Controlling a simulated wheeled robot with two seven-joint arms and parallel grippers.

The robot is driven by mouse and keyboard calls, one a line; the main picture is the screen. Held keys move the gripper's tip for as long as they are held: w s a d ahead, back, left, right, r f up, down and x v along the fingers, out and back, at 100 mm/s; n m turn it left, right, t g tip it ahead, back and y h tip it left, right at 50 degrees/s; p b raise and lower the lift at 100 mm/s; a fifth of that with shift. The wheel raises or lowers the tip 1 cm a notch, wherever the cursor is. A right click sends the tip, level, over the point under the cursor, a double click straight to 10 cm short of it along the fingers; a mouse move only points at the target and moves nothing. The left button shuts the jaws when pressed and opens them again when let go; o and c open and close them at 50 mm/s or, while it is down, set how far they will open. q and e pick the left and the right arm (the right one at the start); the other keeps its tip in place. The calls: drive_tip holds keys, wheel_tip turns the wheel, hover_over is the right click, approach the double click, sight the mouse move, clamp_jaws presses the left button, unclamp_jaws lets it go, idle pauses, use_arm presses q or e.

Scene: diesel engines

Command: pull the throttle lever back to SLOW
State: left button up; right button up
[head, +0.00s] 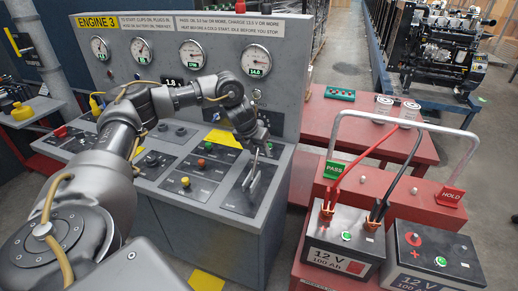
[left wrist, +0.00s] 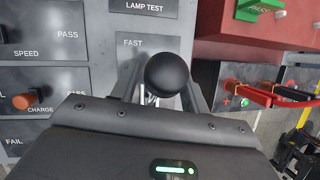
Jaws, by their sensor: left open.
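The throttle lever's round black knob (left wrist: 166,73) shows in the middle of the left wrist view, just below the FAST label (left wrist: 133,43) on its grey plate. My left gripper (head: 256,163) is open over the right end of the engine console in the head view. In the left wrist view its fingers stand on either side of the knob, with the knob between them. I cannot tell whether they touch it. The SLOW label is not visible, and the gripper body covers the lower part of the lever's plate. My right gripper is not in view.
The console (head: 200,210) carries several knobs, including a yellow one (head: 185,182) and a red one (head: 201,163), left of the lever. Gauges line the upright panel (head: 130,40). A red bench (head: 400,182) with two 12 V batteries (head: 340,240) stands to the right.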

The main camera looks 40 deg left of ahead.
use_arm(q)
drive_tip(key=shift+r, duration=0.1)
clamp_jaws()
drive_tip(key=shift+r, duration=0.1)
